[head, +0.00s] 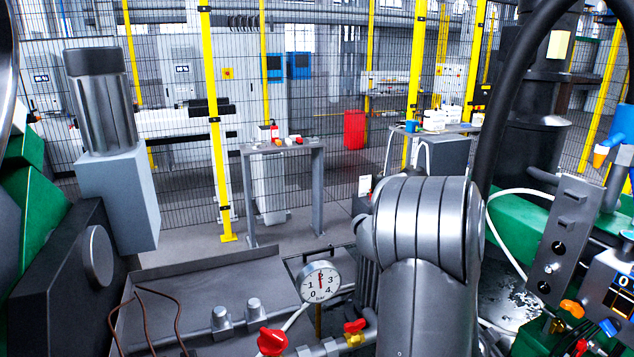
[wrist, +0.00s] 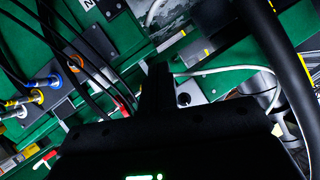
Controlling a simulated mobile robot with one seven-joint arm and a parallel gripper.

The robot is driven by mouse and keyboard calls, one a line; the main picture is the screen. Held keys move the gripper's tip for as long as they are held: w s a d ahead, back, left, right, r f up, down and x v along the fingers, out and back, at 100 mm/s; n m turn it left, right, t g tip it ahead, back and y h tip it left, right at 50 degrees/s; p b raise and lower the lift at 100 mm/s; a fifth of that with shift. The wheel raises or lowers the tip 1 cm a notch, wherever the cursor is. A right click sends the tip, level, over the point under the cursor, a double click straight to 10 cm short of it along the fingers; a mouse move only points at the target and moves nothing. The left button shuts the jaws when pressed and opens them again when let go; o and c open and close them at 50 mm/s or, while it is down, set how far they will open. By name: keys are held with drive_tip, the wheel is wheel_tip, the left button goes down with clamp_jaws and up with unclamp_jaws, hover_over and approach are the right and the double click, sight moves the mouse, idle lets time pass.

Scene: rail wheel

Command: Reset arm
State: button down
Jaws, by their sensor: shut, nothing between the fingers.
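My gripper (wrist: 158,72) shows in the wrist view as a dark shape rising from the black gripper body. Its fingers are together and nothing is seen held between them. Behind it are green machine surfaces (wrist: 215,88) and a small grey plate with a round black knob (wrist: 184,99). In the head view my large grey arm link fills the lower middle and right of centre. The gripper itself is hidden there.
In the head view a pressure gauge (head: 319,282) and a red valve handle (head: 272,341) stand low near my arm. A grey motor (head: 101,100) is at left, a panel with knobs (head: 562,240) at right. Black cables and hoses (wrist: 285,60) cross the wrist view.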

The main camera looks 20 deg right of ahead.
drive_tip(key=w+a+r+n+t+y, duration=0.2)
drive_tip(key=w+a+r+n+y, duration=0.15)
drive_tip(key=a, duration=0.45)
drive_tip(key=w+a+r+n+t+y, duration=0.1)
drive_tip(key=w+a+r+n+y, duration=0.15)
drive_tip(key=a+r, duration=0.4)
drive_tip(key=w+a+r+n+t+y, duration=0.2)
drive_tip(key=w+a, duration=0.2)
drive_tip(key=a, duration=0.5)
drive_tip(key=s+a+r+n+g+y, duration=0.1)
drive_tip(key=s+a+r+n, duration=0.1)
drive_tip(key=a, duration=0.5)
drive_tip(key=s+a+r+n+g+y, duration=0.1)
drive_tip(key=s+a+r+n, duration=0.2)
drive_tip(key=s+a+n, duration=0.2)
drive_tip(key=s+a+r+n+g+y, duration=0.1)
drive_tip(key=s+a+r+n+y, duration=0.1)
drive_tip(key=s+a+n, duration=0.2)
drive_tip(key=s+a, duration=0.2)
drive_tip(key=a, duration=0.2)
drive_tip(key=shift+s+a+r, duration=0.25)
drive_tip(key=shift+s+a, duration=0.1)
drive_tip(key=shift+a, duration=0.05)
